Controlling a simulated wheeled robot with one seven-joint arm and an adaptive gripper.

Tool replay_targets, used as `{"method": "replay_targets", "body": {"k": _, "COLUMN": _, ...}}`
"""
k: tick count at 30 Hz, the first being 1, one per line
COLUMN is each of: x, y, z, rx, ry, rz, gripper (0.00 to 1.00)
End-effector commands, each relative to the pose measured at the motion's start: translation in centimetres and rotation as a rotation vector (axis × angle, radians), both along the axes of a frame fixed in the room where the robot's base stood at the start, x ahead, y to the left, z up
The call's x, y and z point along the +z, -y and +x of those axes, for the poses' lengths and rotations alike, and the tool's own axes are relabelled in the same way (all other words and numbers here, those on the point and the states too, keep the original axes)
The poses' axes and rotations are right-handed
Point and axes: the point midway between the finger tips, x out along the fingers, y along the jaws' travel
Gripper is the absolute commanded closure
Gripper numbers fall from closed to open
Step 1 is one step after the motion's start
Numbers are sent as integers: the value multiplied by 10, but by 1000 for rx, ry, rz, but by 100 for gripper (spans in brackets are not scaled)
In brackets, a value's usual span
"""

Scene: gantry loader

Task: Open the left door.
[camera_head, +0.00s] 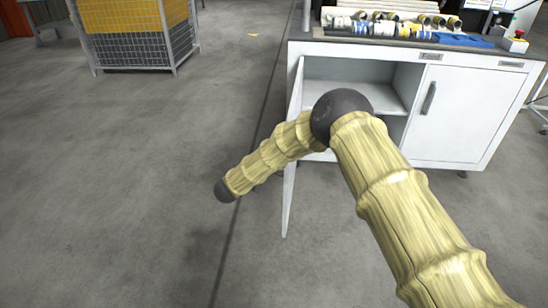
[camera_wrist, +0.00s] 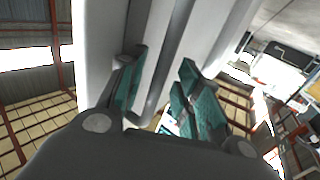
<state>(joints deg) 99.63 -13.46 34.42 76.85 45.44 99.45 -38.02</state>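The left door (camera_head: 289,195) of the white cabinet stands swung wide open and shows nearly edge-on in the head view. Its outer face and handle are not visible there. In the wrist view, a grey bar (camera_wrist: 166,60), which looks like the door's handle, runs between the two fingers in front of a pale panel. My gripper (camera_wrist: 163,88) has its teal-padded fingers spread on either side of this bar, with a gap at the right finger. My gripper does not show in the head view; only my arm crosses in front of the cabinet and door.
The right door (camera_head: 464,115) is closed, with a grey handle (camera_head: 429,98). The cabinet's open left half shows a shelf (camera_head: 350,94). Tools and an emergency stop button (camera_head: 518,36) are on top. A wire-mesh crate (camera_head: 130,50) stands at the upper left. Floor to the left is clear.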

Motion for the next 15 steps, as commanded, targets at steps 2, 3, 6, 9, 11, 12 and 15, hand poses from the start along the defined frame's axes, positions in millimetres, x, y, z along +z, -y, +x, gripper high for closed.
{"method": "replay_targets", "body": {"k": 2, "x": 0, "y": -4, "z": -5, "rx": 1, "ry": -1, "rz": 1, "gripper": 66}}
{"method": "replay_targets", "body": {"k": 3, "x": 0, "y": -7, "z": -8, "rx": 1, "ry": -1, "rz": 1, "gripper": 66}}
{"method": "replay_targets", "body": {"k": 6, "x": 0, "y": -15, "z": -20, "rx": 3, "ry": -1, "rz": 0, "gripper": 66}}
{"method": "replay_targets", "body": {"k": 9, "x": 0, "y": -27, "z": -35, "rx": 3, "ry": -3, "rz": 0, "gripper": 66}}
{"method": "replay_targets", "body": {"k": 11, "x": 0, "y": -33, "z": -44, "rx": 3, "ry": -1, "rz": 0, "gripper": 66}}
{"method": "replay_targets", "body": {"k": 12, "x": 0, "y": -38, "z": -50, "rx": 3, "ry": -1, "rz": 1, "gripper": 66}}
{"method": "replay_targets", "body": {"k": 15, "x": 0, "y": -48, "z": -65, "rx": 2, "ry": -1, "rz": 0, "gripper": 66}}
